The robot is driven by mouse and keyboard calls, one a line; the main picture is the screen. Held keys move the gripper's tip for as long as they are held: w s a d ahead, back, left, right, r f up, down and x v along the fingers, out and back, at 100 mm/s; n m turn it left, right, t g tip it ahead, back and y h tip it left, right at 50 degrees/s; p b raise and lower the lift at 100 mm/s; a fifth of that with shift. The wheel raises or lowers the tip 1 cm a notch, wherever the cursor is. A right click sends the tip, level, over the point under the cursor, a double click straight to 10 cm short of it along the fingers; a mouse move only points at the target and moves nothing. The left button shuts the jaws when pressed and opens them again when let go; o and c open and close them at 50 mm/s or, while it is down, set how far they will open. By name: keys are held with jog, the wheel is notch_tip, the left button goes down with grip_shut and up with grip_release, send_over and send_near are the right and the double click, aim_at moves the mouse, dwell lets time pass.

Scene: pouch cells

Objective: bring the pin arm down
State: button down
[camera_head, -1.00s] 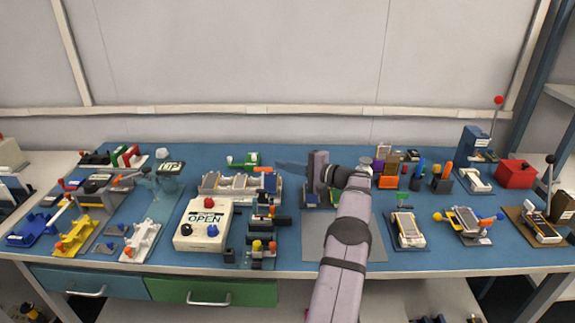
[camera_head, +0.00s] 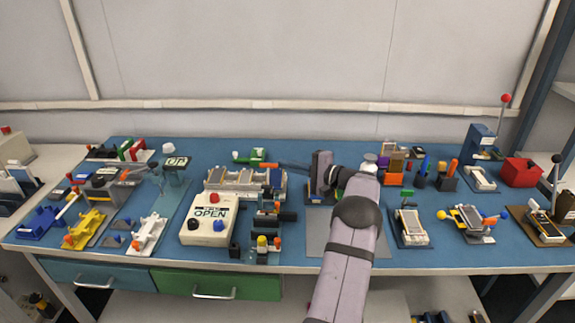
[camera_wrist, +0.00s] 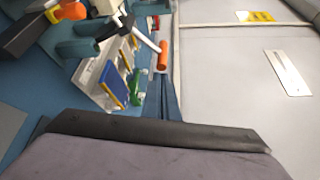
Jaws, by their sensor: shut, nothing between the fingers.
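A pale long fixture (camera_head: 232,187) with several cell slots stands at the back middle of the blue bench. It also shows in the wrist view (camera_wrist: 100,92), with blue and yellow parts in it. A pale rod with an orange handle (camera_wrist: 163,56) stands out from it and looks like the pin arm, raised. The orange handle also shows in the head view (camera_head: 268,165). My gripper (camera_head: 284,164) is shut and empty, its thin blue fingers pointing left, just right of the handle. In the wrist view its fingers (camera_wrist: 168,97) end close to the handle. I cannot tell whether they touch.
A white box reading OPEN (camera_head: 208,219) stands in front of the fixture. A small stand with coloured knobs (camera_head: 265,243) is right of it. A green part (camera_head: 248,156) lies behind the fixture. A grey mat (camera_head: 318,235) lies partly under my arm. Several other fixtures fill both sides.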

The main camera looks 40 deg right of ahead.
jog(key=shift+s+a+f+b, duration=0.1)
jog(key=shift+s+a+b, duration=0.05)
jog(key=shift+b, duration=0.75)
jog(key=s+a+f+n+t+y+b, duration=0.1)
jog(key=s+a+n+t+b, duration=0.3)
jog(key=b, duration=3.2)
jog(key=s+a+n+y, duration=0.1)
jog(key=s+a+n, duration=0.3)
jog(key=n, duration=0.1)
jog(key=shift+f+y, duration=0.2)
jog(key=shift+y, duration=0.2)
jog(key=shift+s+a, duration=0.1)
jog(key=shift+a, duration=0.05)
notch_tip(320, 180, up, 4)
jog(key=d+p, duration=0.2)
jog(key=p, duration=0.3)
jog(key=s+d+f, duration=0.4)
jog(key=s, duration=0.3)
jog(key=shift+d+f, duration=0.2)
jog(key=shift+f, duration=0.2)
